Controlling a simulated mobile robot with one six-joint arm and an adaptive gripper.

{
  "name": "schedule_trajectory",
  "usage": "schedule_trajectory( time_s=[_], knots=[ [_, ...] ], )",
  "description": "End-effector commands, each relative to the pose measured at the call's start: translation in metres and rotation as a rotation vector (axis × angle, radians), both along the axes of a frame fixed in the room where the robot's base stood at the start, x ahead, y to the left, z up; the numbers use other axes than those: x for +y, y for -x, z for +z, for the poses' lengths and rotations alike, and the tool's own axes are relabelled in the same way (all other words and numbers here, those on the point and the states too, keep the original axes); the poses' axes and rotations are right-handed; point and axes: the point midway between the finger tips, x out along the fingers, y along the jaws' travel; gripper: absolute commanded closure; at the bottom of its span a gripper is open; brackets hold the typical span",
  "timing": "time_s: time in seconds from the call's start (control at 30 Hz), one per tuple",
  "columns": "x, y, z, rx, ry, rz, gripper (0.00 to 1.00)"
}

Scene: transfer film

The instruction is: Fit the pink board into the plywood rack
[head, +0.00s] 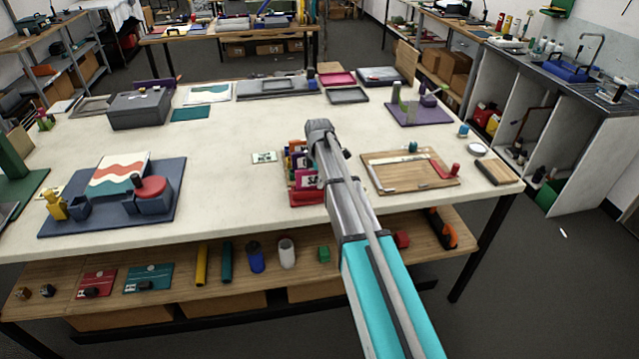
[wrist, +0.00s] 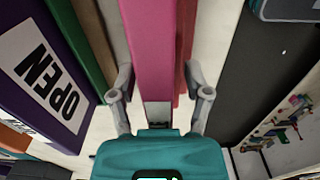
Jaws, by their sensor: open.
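The pink board (wrist: 155,50) runs upright through the middle of the wrist view, between the two spread fingers of my gripper (wrist: 158,78). I see a gap between the board and each finger. A darker red strip (wrist: 186,40) stands along its right side. In the head view my arm reaches over the table to a cluster of coloured boards (head: 300,165), and my arm hides part of it and my gripper's fingers. I cannot make out the plywood rack clearly in either view.
Left of the pink board in the wrist view are brown and green edges and a purple panel (wrist: 25,40) with an OPEN label (wrist: 48,85). In the head view a wooden tray (head: 385,185) lies right of my arm, and a small white card (head: 265,158) lies left.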

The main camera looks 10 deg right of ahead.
Motion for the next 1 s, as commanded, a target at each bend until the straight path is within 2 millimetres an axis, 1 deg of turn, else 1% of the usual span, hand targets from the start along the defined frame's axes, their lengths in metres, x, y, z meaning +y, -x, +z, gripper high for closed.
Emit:
schedule_trajectory(
  time_s=[0.33, 0.47, 0.5, 0.57, 0.6, 0.67, 0.7, 1.0],
  knots=[
    [-0.0004, 0.0000, 0.0001, 0.000, 0.000, 0.000, 0.37],
    [-0.0005, 0.0000, 0.0001, 0.000, 0.000, -0.001, 0.61],
    [-0.0005, 0.0000, 0.0001, 0.000, 0.000, -0.001, 0.69],
    [-0.0005, 0.0000, 0.0001, 0.000, 0.000, -0.001, 0.80],
    [-0.0005, 0.0000, 0.0001, 0.000, 0.000, -0.001, 0.87],
    [-0.0006, 0.0000, 0.0001, 0.000, 0.000, -0.001, 0.98],
    [-0.0006, 0.0000, 0.0001, 0.000, 0.000, -0.001, 1.00],
    [-0.0007, 0.0000, 0.0001, 0.000, 0.000, -0.001, 1.00]
  ],
)
